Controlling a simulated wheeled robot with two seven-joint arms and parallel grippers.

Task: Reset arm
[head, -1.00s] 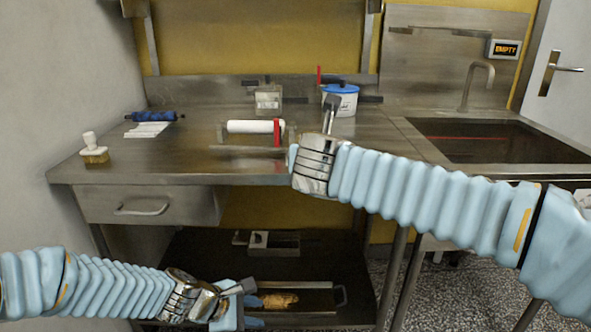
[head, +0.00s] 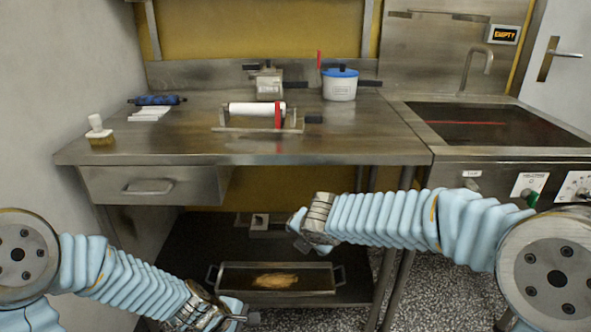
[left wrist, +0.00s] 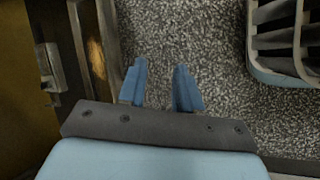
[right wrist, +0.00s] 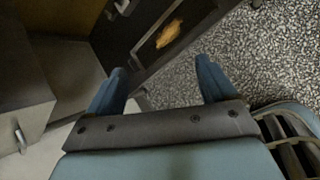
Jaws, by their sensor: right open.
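My right gripper (head: 298,232) is in front of the table, below the tabletop edge. In the right wrist view its two blue fingers (right wrist: 162,82) are wide apart with nothing between them. My left gripper (head: 238,312) is low, at the bottom of the head view, in front of the lower shelf. In the left wrist view its fingers (left wrist: 160,85) are apart, less widely, with only speckled floor seen between them. Both grippers are empty. The left fingertips are partly hidden in the head view.
The steel table (head: 350,140) carries a white roller (head: 252,109), a blue-lidded pot (head: 340,84), a metal-and-glass container (head: 269,83), a blue rolling pin (head: 157,100) and a white-handled brush (head: 97,127). A tray (head: 325,280) lies on the lower shelf. A sink (head: 480,122) is right.

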